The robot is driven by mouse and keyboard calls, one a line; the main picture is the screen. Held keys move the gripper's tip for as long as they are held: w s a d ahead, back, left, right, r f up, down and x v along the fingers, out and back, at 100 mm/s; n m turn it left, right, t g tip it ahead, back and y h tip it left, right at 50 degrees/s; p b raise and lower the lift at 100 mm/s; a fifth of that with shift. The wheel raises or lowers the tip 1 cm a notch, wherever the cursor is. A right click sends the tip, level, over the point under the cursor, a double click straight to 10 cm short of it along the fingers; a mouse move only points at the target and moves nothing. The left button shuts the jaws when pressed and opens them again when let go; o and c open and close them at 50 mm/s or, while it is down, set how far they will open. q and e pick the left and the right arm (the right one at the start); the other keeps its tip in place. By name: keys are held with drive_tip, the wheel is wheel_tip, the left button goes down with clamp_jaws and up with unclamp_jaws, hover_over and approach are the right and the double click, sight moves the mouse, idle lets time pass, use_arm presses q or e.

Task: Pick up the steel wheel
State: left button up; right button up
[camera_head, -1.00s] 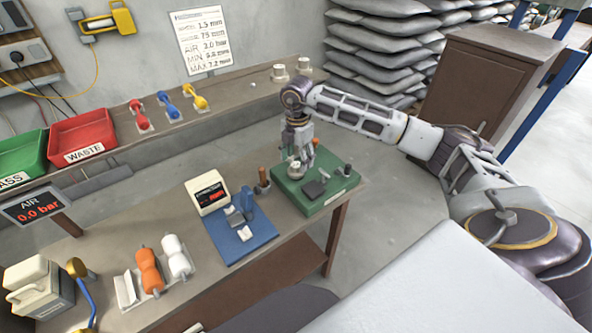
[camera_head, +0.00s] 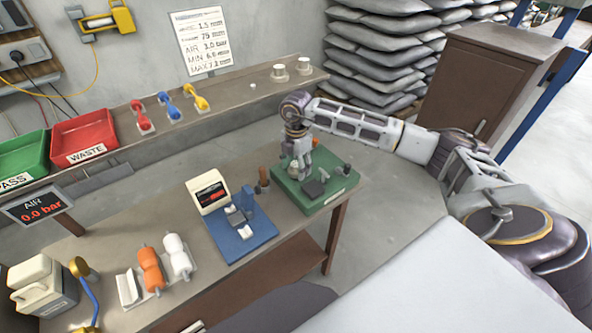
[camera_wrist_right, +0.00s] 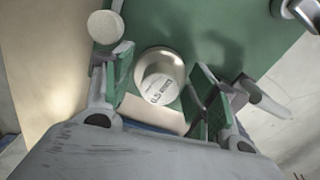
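The steel wheel (camera_wrist_right: 160,76), a round shiny metal piece with a printed pale face, lies on the green board in the right wrist view. My right gripper (camera_wrist_right: 156,100) is open, with one green-padded finger on each side of the wheel. The wheel sits between the fingers, towards their tips; I see a gap on the right, and cannot tell whether the left pad touches. In the head view my right gripper (camera_head: 303,174) is low over the green board (camera_head: 325,200) and mostly hides the wheel. My left gripper is not in view.
A pale round piece (camera_wrist_right: 105,27) stands close by the left finger. A dark block (camera_head: 313,190) and small posts share the board. A blue stand (camera_head: 240,243) is to the left, with orange (camera_head: 150,270) and white (camera_head: 177,257) spools beyond it.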

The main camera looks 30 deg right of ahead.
sight(296, 164)
drive_tip(key=c, duration=0.4)
drive_tip(key=shift+o, duration=0.2)
drive_tip(key=shift+r+b, duration=0.65)
drive_tip(key=shift+r, duration=4.4)
